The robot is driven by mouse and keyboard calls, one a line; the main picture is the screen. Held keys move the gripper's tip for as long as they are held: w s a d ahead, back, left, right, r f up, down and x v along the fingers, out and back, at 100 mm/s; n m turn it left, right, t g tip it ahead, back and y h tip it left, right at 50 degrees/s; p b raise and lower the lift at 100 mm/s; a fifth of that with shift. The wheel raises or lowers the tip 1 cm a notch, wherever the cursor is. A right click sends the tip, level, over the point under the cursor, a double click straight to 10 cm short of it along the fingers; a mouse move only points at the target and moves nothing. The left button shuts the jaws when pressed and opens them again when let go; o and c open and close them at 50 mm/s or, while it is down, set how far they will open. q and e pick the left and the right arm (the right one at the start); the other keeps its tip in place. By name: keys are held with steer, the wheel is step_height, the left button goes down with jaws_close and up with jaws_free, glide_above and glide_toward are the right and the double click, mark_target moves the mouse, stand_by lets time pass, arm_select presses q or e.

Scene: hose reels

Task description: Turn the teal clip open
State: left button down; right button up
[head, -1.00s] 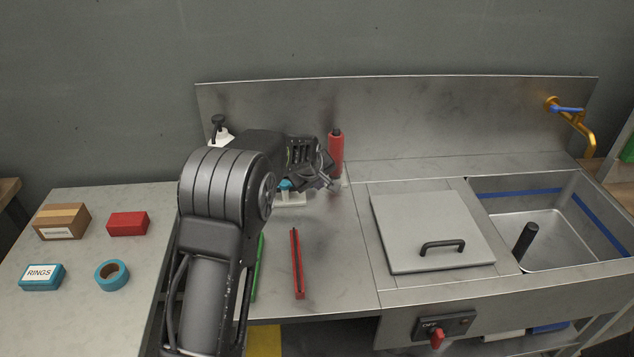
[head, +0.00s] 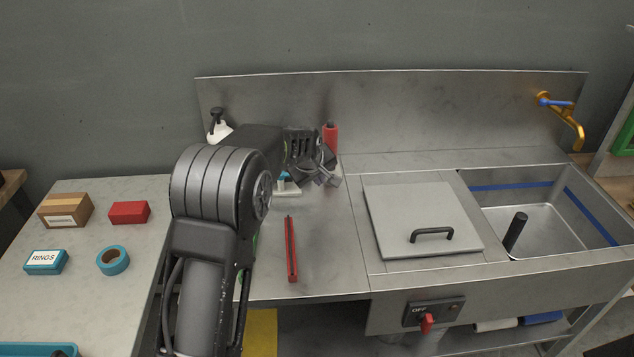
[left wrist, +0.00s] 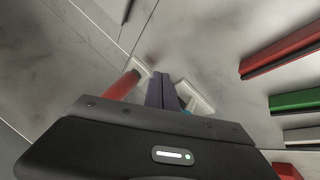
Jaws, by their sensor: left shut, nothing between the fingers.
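A small teal part (head: 284,175), which I take to be the clip, shows under my left gripper on a white base (head: 288,188) at the back of the steel counter. Most of the clip is hidden by my arm and gripper, so I cannot tell its angle. My left gripper (head: 327,178) is shut and empty, over the base and in front of the red bottle. In the left wrist view the closed fingers (left wrist: 163,92) point between the pale base pieces (left wrist: 197,98), with a sliver of teal (left wrist: 186,111) just right of them. My right gripper is not in view.
A red bottle (head: 331,133) stands close behind the left gripper. A red bar (head: 291,250) lies on the counter in front. A lidded panel (head: 420,215) and a sink (head: 545,235) are to the right. Boxes and teal tape (head: 113,261) lie on the left table.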

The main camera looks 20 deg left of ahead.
arm_select(q)
steer(key=d+r+b, duration=0.1)
steer(key=d+r, duration=0.3)
steer(key=r, duration=0.2)
steer(key=shift+s+r, duration=0.25)
steer(key=shift+s, duration=0.15)
